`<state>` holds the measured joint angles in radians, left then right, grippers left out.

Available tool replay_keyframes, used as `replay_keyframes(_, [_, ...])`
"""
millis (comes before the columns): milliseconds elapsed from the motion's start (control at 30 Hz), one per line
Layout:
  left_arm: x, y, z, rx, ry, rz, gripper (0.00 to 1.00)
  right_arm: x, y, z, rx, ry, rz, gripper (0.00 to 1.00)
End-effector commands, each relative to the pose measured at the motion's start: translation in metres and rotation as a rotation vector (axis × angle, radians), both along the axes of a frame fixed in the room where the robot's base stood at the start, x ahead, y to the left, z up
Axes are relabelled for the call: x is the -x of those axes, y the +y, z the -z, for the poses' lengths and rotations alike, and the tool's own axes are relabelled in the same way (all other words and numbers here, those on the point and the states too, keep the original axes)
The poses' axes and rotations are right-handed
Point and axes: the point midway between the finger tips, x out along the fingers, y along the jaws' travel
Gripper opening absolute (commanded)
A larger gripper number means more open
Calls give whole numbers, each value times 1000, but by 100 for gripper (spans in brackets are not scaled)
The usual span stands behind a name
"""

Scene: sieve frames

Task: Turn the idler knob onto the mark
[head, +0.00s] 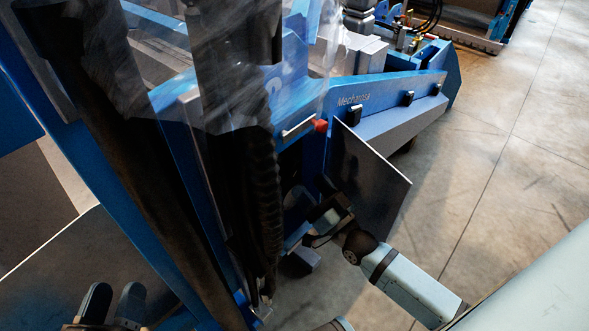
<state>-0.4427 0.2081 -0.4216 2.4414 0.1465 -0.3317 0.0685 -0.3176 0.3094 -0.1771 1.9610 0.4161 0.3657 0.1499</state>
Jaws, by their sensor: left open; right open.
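I cannot make out the idler knob or its mark for certain. A small red part (320,126) sits at the end of a silver bar handle (298,130) on the blue machine frame (285,85); I cannot tell whether it is the knob. My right gripper (300,212) is at a dark opening in the machine, below the red part and beside an open dark door panel. Its fingers are in shadow, and nothing is seen between them. My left gripper (114,292) is at the bottom left with two dark fingers spread apart and empty, in front of a grey panel.
The dark door panel (370,185) stands out from the machine beside my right wrist. A thick dark ribbed hose (262,200) and clear sheeting (235,75) hang in front of the machine. A grey panel (60,265) lies at lower left. Bare concrete floor (500,130) is on the right.

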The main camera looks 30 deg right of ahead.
Motion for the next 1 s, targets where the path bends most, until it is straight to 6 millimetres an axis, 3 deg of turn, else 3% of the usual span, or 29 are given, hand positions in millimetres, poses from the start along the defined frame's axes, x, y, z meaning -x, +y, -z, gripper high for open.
replay_keyframes(100, [-2,0,7,-13,12,7,51,-23,5,-8,-2,-4,1,72])
replay_keyframes(300, [-3,-1,15,-33,37,17,51,-48,10,-18,-2,-1,1,72])
replay_keyframes(733, [-1,-1,21,-43,57,24,51,-57,12,-23,0,1,1,72])
replay_keyframes(933, [-1,-1,20,-37,56,21,51,-57,12,-23,-1,1,0,28])
replay_keyframes(1000, [-2,-2,19,-33,56,20,51,-57,12,-23,-1,1,-1,22])
